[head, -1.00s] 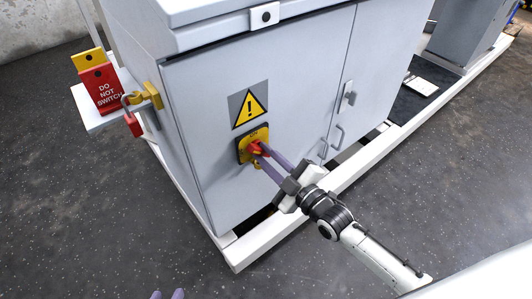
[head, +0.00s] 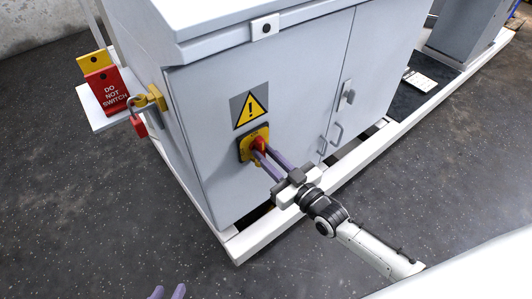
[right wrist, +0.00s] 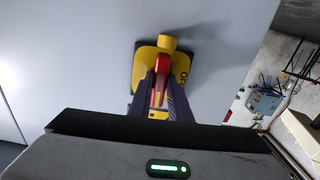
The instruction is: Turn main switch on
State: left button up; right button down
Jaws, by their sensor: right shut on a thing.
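The main switch is a red handle (head: 260,144) on a yellow and black plate (head: 245,150), on the front of the grey cabinet below a yellow warning triangle. My right gripper (head: 262,154) is shut on the red handle, its purple fingers on either side of it. In the right wrist view the red handle (right wrist: 162,66) stands between the fingers, in front of the yellow plate (right wrist: 146,62), with part of an "OFF" label at its right. The fingers hide part of the plate. My left gripper (head: 168,292) is at the bottom edge, open and empty, only its fingertips showing.
A red padlock (head: 139,126) hangs from a yellow hasp on the cabinet's left side. Red "DO NOT SWITCH" tag (head: 110,92) and a yellow tag stand on a white side shelf. Door handles (head: 337,136) are right of the switch. The dark floor in front is free.

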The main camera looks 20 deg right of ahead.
jog(key=shift+m, duration=0.3)
jog(key=c, duration=1.6)
grip_release()
jog(key=shift+c, duration=0.2)
jog(key=shift+s, duration=0.1)
jog(key=shift+s+d, duration=0.15)
jog(key=shift+s, duration=0.2)
pick_arm(q)
jog(key=shift+a+r+p, duration=0.2)
jog(key=shift+r+p, duration=0.1)
jog(key=shift+p, duration=0.75)
pick_arm(e)
jog(key=v, duration=0.9)
jog(key=shift+s, duration=0.15)
